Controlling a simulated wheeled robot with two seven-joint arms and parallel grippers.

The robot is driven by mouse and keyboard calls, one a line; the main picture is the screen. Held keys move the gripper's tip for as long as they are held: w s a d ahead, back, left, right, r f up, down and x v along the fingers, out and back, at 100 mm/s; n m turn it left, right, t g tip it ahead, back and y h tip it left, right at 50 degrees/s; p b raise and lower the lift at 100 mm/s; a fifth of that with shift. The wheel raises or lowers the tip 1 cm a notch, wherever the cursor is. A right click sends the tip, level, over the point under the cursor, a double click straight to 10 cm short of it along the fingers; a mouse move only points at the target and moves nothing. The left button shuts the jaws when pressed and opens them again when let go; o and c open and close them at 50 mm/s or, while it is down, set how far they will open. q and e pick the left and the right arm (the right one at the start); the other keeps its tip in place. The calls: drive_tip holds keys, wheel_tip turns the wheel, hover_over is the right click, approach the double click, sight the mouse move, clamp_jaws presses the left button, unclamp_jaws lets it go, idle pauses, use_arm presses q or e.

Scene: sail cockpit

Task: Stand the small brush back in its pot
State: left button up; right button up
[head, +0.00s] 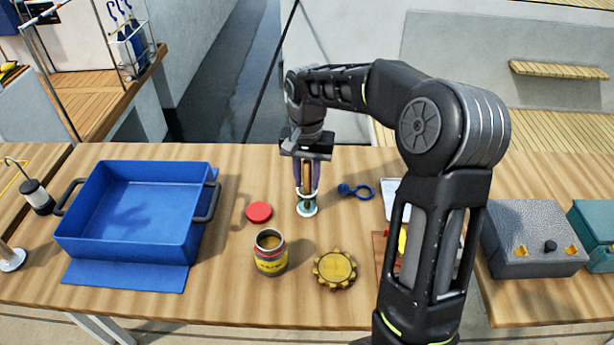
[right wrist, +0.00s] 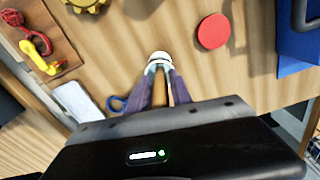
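My right gripper (head: 307,188) points straight down over the middle of the table, with its fingers on both sides of a brown wooden handle. I take this handle for the small brush (head: 307,174); it is upright, with a pale round end at the fingertips, close to the tabletop. I cannot tell if that end touches the table. In the right wrist view the handle (right wrist: 159,92) runs between the two fingers (right wrist: 159,85). A small open pot (head: 270,255) with a yellow and red band stands in front and to the left of the gripper. My left gripper is not in view.
A red round lid (head: 259,212) lies behind the pot, and a yellow toothed disc (head: 335,269) to its right. A blue tray (head: 135,212) stands at left. A blue ring-ended item (head: 356,190) lies right of the gripper. A grey box (head: 533,240) is at right.

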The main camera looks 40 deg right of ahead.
sight(307, 161)
drive_tip(key=shift+o, duration=1.3)
drive_tip(key=shift+r, duration=0.55)
wheel_tip(307, 161, up, 8)
drive_tip(key=shift+f, duration=0.1)
wheel_tip(307, 161, up, 4)
drive_tip(key=shift+f+p, duration=0.2)
drive_tip(key=shift+p, duration=0.85)
drive_tip(key=shift+f, duration=0.1)
